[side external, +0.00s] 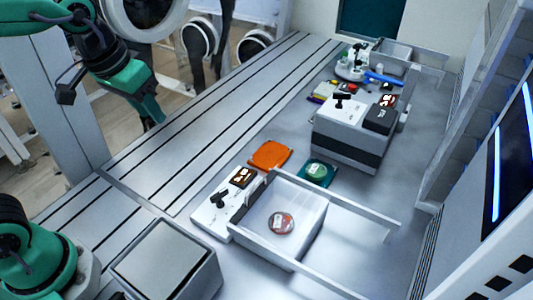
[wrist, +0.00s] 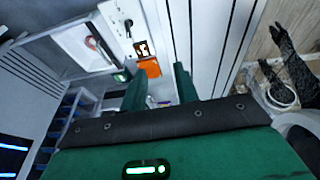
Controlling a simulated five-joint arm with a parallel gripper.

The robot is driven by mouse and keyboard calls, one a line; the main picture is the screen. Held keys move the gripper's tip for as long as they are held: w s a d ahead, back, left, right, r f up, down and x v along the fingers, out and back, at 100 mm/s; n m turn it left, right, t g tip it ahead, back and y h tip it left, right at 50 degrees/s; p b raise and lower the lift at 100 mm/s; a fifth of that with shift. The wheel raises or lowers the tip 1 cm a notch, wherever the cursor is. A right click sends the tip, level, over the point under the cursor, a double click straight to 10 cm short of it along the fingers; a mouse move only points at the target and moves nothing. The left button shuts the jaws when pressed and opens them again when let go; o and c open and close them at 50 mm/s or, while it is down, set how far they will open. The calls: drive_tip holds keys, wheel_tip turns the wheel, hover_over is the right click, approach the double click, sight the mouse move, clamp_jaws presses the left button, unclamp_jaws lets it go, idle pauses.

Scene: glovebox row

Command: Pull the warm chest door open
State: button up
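I cannot tell by label which unit is the warm chest. The near white unit has a front panel (side external: 215,212) with a black handle and a lit orange display; behind it an open-topped bin (side external: 270,258) holds a round reddish dish (side external: 281,222). This unit also shows in the wrist view, with its handle (wrist: 128,24) and display (wrist: 141,47). The far white unit (side external: 345,150) has a black handle and a red-lit display.
Small coloured items and a white instrument (side external: 353,65) stand beyond. A grey box (side external: 165,262) is at front left. The slotted rail deck (side external: 215,110) is clear.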

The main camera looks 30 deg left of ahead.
drive_tip(key=w+d+f+g, duration=0.2)
drive_tip(key=w+d, duration=0.3)
drive_tip(key=d, duration=0.3)
drive_tip(key=g, duration=0.2)
approach(255, 185)
drive_tip(key=shift+s+d+y, duration=0.1)
drive_tip(key=shift+d+y, duration=0.25)
drive_tip(key=shift+y, duration=0.05)
drive_tip(key=shift+f, duration=0.15)
drive_tip(key=shift+f, duration=3.75)
clamp_jaws()
